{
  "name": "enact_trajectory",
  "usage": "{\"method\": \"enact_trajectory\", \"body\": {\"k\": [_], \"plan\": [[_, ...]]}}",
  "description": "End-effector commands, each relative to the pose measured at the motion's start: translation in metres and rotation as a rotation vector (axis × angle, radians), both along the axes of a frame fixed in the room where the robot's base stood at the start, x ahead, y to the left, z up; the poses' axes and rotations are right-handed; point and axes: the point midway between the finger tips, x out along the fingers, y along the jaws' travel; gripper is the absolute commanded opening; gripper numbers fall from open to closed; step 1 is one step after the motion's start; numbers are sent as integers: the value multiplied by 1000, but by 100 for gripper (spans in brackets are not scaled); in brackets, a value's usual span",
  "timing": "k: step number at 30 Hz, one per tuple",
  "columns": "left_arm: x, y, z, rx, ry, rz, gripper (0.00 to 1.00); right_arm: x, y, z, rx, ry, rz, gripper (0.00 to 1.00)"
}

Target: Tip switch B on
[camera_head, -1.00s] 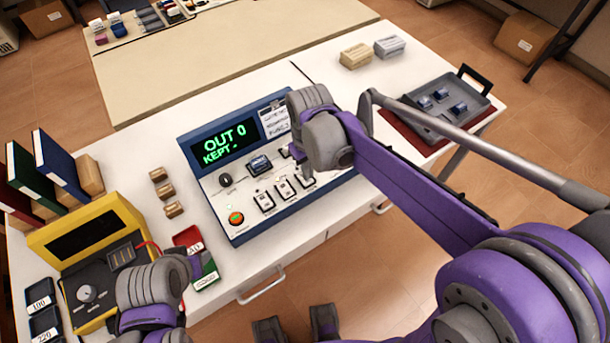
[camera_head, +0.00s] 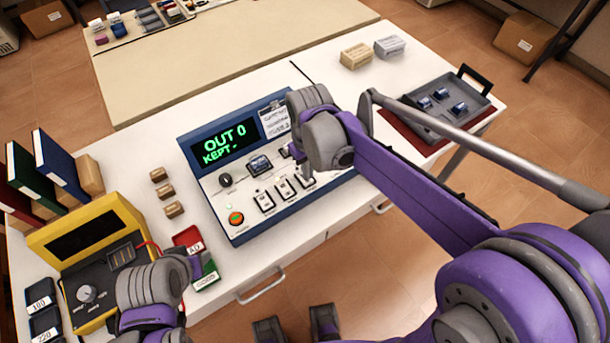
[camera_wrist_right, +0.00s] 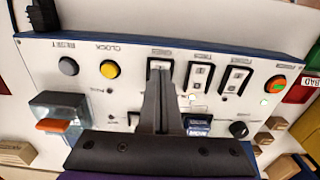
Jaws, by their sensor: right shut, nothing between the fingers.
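The blue-edged panel (camera_head: 205,170) stands on the white table, its display reading OUT 0 and KEPT -. Three rocker switches are in a row: the left one (camera_head: 264,201), the middle one (camera_head: 284,190) and the right one (camera_head: 304,181). Their labels are too small to read, so I cannot tell which is B. My right gripper (camera_head: 307,170) is shut and empty over the right switch. In the wrist view its fingertips (camera_wrist_right: 158,75) cover much of that switch (camera_wrist_right: 160,64); contact is unclear. My left gripper (camera_head: 196,268) is low at the left, its jaws unclear.
In the wrist view a grey button (camera_wrist_right: 68,66) and a yellow button (camera_wrist_right: 109,69) sit beside the switches. A yellow meter box (camera_head: 125,215) stands left of the panel. Red and green cards (camera_head: 188,238) lie between them. A grey tray (camera_head: 440,105) is at the right.

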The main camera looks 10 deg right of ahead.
Motion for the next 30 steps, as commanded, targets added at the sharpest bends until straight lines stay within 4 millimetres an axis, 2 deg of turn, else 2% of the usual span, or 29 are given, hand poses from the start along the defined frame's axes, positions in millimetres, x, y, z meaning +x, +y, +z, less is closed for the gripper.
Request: {"method": "enact_trajectory", "body": {"k": [30], "plan": [[-2,0,-8,0,4,0,50,0,0,-11,0,0,0,0]]}}
